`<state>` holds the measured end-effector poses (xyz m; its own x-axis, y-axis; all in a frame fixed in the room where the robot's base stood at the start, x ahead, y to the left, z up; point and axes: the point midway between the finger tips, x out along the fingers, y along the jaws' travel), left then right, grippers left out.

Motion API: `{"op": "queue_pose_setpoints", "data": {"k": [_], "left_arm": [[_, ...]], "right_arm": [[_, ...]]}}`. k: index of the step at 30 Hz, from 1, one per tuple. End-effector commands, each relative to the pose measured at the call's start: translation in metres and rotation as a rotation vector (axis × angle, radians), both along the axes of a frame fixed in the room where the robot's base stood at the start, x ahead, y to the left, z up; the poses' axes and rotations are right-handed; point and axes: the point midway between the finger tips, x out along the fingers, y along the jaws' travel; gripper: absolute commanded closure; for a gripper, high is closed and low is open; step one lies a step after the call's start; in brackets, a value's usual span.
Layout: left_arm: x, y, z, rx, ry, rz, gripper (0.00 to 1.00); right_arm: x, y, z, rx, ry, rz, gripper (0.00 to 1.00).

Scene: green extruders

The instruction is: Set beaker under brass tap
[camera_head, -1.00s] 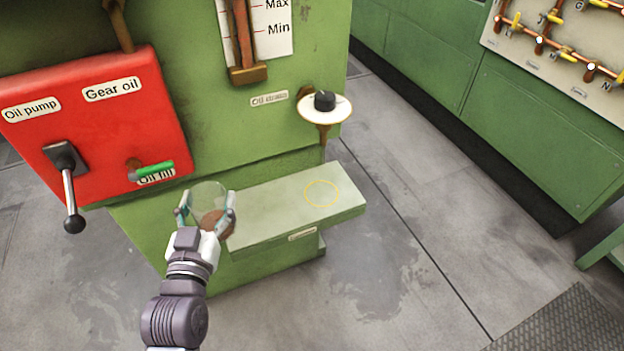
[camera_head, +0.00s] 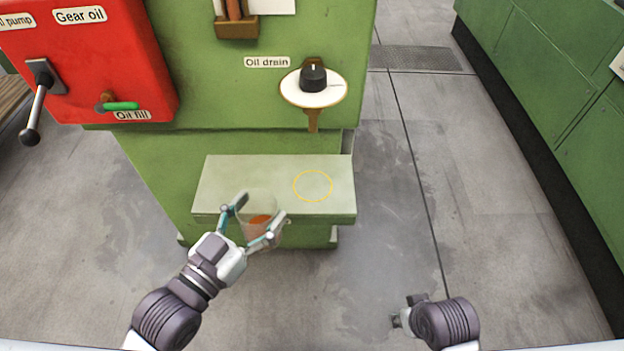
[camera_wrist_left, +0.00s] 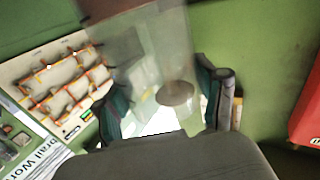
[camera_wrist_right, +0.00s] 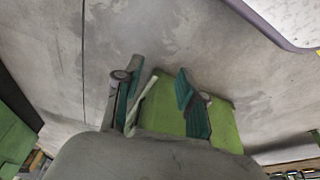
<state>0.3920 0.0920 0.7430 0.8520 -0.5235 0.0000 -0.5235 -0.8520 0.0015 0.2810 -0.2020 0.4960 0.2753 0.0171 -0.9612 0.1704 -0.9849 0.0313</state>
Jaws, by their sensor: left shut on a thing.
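The clear beaker (camera_head: 262,206) is in my left gripper (camera_head: 253,226), whose fingers are closed around its sides. It is in front of the shelf's front edge, left of the yellow ring (camera_head: 313,186). A reddish-brown patch shows inside or through it. In the left wrist view the beaker (camera_wrist_left: 150,50) is between the fingers (camera_wrist_left: 165,100). The brass tap (camera_head: 312,120) hangs below the white disc with a black knob (camera_head: 313,77), above and behind the ring. My right gripper (camera_head: 400,314) is low at the right, and its fingers stand apart, empty, in the right wrist view (camera_wrist_right: 158,95).
The pale green shelf (camera_head: 235,178) is bare around the ring. A red box (camera_head: 85,65) with a lever (camera_head: 36,105) and a green-handled tap (camera_head: 120,106) is at the upper left. Green cabinets (camera_head: 555,110) line the right. Open grey floor lies between.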

Motion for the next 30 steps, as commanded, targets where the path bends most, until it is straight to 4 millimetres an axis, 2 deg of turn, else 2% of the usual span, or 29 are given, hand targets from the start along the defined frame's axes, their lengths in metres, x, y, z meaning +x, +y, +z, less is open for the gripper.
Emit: {"op": "queue_pose_setpoints", "data": {"k": [8, 15, 18, 21, 25, 30], "left_arm": [[0.061, -0.037, 0.003, -0.007, -0.009, 0.000, 0.69], [0.115, -0.071, 0.001, -0.004, -0.005, 0.000, 0.69], [0.132, -0.081, 0.001, -0.004, -0.005, 0.000, 0.69], [0.143, -0.088, 0.001, -0.002, -0.003, 0.000, 0.69], [0.147, -0.091, -0.001, -0.001, -0.002, 0.000, 0.69], [0.147, -0.091, -0.023, 0.000, 0.000, 0.000, 0.69]], "right_arm": [[-0.003, -0.001, 0.020, 0.000, -0.013, -0.001, 0.60], [-0.011, -0.002, 0.049, 0.001, -0.029, -0.003, 0.60], [-0.015, -0.003, 0.058, 0.001, -0.032, -0.004, 0.60], [-0.015, -0.003, 0.057, 0.000, -0.032, -0.004, 0.60], [-0.015, -0.003, 0.056, 0.001, -0.032, -0.004, 0.60], [-0.015, -0.003, 0.046, 0.001, -0.032, -0.004, 0.60]]}}
